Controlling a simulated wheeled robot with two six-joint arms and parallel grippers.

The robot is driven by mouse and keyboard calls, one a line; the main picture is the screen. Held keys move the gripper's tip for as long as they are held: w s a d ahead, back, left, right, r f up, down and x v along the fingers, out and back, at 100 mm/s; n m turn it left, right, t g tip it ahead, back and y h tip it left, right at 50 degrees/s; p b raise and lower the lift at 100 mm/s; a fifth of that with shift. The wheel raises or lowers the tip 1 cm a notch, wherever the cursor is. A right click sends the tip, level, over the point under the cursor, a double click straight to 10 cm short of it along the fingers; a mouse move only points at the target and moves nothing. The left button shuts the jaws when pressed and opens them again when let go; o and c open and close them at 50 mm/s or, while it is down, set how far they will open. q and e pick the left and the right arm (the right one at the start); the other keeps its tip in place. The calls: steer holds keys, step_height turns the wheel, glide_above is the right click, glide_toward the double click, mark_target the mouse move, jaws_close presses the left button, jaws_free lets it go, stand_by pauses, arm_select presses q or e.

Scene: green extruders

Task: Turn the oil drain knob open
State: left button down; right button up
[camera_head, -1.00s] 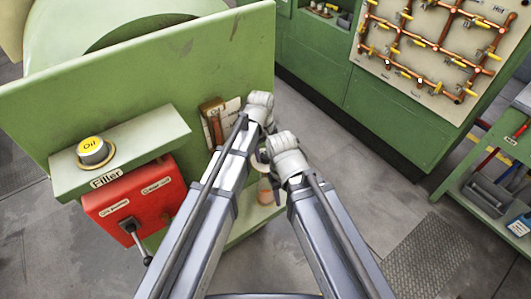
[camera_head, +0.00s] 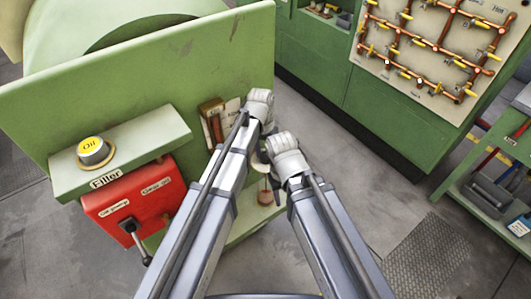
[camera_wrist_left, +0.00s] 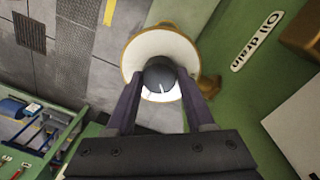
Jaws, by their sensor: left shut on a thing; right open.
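In the left wrist view my left gripper (camera_wrist_left: 159,80) is shut on the dark, rounded oil drain knob (camera_wrist_left: 160,70), with one finger on each side. A pale round disc with a brass-coloured rim (camera_wrist_left: 160,42) lies behind the knob. An "Oil drain" label (camera_wrist_left: 256,41) is on the green panel at right. In the head view my left wrist hides the knob and the left fingertips. My right gripper (camera_head: 263,157) is open and empty just below and beside it, mostly hidden by its own wrist. A small brownish vessel (camera_head: 265,197) stands below, with a thin dark line above it.
A green shelf bears a yellow "Oil" cap (camera_head: 92,150) over a "Filler" label (camera_head: 106,179). Below is a red box with a lever (camera_head: 132,232). An oil gauge (camera_head: 213,122) is left of my wrists. Open floor (camera_head: 335,190) lies to the right.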

mark_target(265, 154)
arm_select(q)
steer(key=m, duration=0.4)
steer(key=shift+d, duration=0.1)
steer(key=shift+m, duration=2.1)
steer(key=shift+c, duration=1.4)
jaws_free()
steer(key=r+p, duration=0.8)
steer(key=shift+w, duration=0.25)
steer(key=shift+f, duration=0.1)
